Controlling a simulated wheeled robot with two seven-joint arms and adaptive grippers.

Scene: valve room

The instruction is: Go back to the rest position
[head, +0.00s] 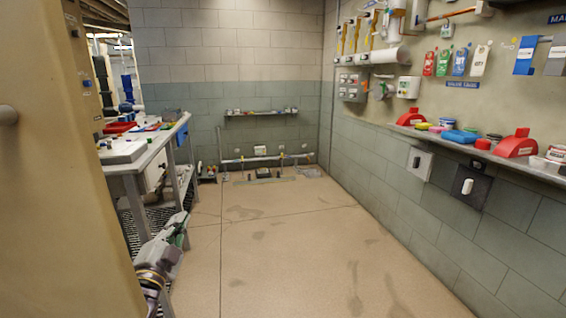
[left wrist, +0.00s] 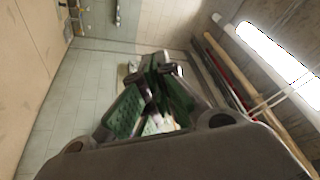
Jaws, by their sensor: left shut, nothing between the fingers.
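My left gripper (head: 178,226) shows at the lower left of the head view, beside the front leg of the workbench and over the floor. In the left wrist view its green-padded fingers (left wrist: 158,68) come together at the tips, with nothing between them. It touches nothing that I can make out. My right gripper is in neither view.
A workbench (head: 128,168) with trays and parts stands at the left, behind a tan wall or panel (head: 70,190). A shelf (head: 500,158) with red and blue items runs along the right wall. The middle floor (head: 275,250) is clear. Low pipework (head: 268,158) lines the back wall.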

